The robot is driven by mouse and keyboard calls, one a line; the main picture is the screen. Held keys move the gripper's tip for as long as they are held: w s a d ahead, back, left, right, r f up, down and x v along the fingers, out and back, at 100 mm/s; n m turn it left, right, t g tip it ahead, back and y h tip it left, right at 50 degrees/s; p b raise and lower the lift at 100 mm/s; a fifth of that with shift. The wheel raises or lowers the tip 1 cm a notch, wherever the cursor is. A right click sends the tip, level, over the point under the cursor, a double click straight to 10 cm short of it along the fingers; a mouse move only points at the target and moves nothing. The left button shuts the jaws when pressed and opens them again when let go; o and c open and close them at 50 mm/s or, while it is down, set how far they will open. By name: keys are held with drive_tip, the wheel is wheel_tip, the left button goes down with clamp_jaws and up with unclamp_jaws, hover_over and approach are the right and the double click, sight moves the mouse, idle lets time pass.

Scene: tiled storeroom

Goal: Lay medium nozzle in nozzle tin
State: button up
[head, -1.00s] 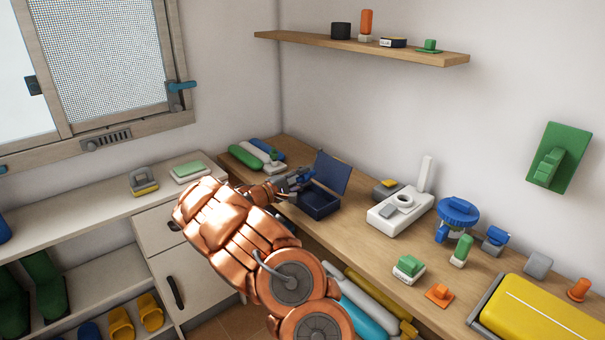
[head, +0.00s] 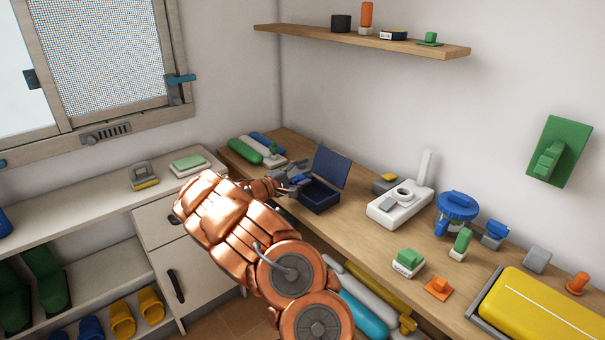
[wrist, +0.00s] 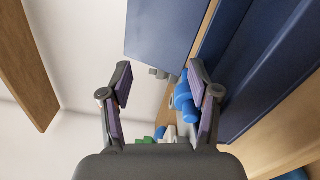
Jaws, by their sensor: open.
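The nozzle tin (head: 318,197) is a dark blue open box on the wooden bench, its lid (head: 333,166) raised at the back. My gripper (head: 296,179) is just left of the tin, at about rim height. In the wrist view my gripper (wrist: 160,82) has its two fingers wide apart. A small blue piece with a rounded body (wrist: 184,101) shows beside the right finger, partly behind it. It may be the medium nozzle, but I cannot tell, nor whether it touches the finger. The tin's lid (wrist: 165,30) and blue side (wrist: 265,65) fill the upper and right parts.
Green, white and blue rounded pieces (head: 246,151) lie on the bench left of the tin. A white device with an upright post (head: 400,205) and a blue round-topped item (head: 456,207) stand to the right. A wall shelf (head: 360,42) hangs above.

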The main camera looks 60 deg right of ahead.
wheel_tip(320, 180, up, 10)
idle(0.6)
idle(0.8)
